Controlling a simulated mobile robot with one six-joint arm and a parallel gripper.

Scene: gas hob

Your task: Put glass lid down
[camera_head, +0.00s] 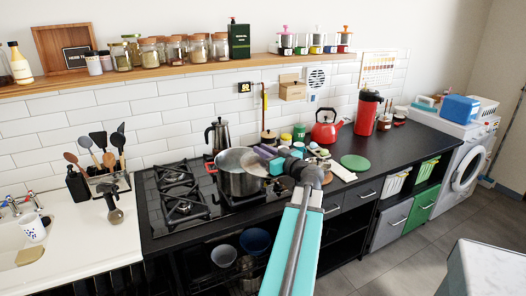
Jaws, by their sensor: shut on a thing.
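The glass lid (255,163) shows as a pale, see-through disc with a thin rim, at the right part of the pot's mouth. My gripper (274,160) is shut on the lid and comes in from the right. The steel pot (240,184) stands on the black gas hob (170,213), with its mouth partly open to view at the left. I cannot tell whether the lid touches the pot's rim. My gripper and wrist hide the lid's right side and the part of the counter behind it.
A red kettle (326,127), a red flask (367,114) and small jars crowd the counter's back. A green round mat (355,162) lies to the right, with bare black counter (405,150) beyond it.

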